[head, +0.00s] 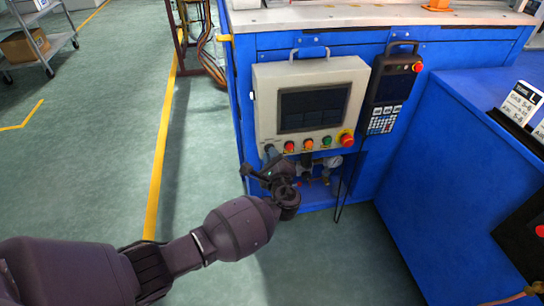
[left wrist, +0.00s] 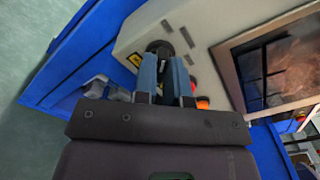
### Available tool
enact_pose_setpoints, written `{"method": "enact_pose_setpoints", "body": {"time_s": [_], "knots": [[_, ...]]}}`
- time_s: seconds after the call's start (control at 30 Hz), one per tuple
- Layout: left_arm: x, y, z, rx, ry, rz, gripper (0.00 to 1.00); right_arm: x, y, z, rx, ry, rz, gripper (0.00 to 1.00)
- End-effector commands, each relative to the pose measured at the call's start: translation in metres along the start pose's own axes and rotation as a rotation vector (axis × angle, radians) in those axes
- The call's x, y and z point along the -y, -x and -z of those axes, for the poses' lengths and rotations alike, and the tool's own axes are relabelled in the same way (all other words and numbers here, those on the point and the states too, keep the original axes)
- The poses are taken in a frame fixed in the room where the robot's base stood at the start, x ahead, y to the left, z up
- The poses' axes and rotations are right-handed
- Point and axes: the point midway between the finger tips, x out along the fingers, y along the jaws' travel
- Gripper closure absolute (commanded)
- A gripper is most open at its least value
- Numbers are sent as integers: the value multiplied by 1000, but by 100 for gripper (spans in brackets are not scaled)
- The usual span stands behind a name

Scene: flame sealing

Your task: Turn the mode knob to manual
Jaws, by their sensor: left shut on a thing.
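The beige control box (head: 320,75) with a dark screen (head: 312,108) is mounted on the blue machine. A row of buttons runs along its lower edge. The dark mode knob (left wrist: 158,46) is at the row's left end, between my left gripper's fingertips in the left wrist view. My left gripper (head: 269,153) reaches the panel's lower left corner and is shut on the knob. The fingers hide much of the knob, so its pointer position cannot be read. My right gripper is not in view.
Close right of the knob are a red button (head: 289,147), an orange one (head: 308,144), a green one (head: 326,141) and a red emergency stop (head: 346,138). A black pendant (head: 393,88) hangs to the right. A gauge and fittings (head: 333,161) sit below the box.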

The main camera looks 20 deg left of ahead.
Motion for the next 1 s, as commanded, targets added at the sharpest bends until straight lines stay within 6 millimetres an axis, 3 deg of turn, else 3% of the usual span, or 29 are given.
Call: {"method": "enact_pose_setpoints", "body": {"time_s": [0.43, 1.0], "knots": [[4, 0, -3, 3, -104, 2, 100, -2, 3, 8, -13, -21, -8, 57], [4, 0, -3, 3, -561, 3, 100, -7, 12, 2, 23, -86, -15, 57]]}}
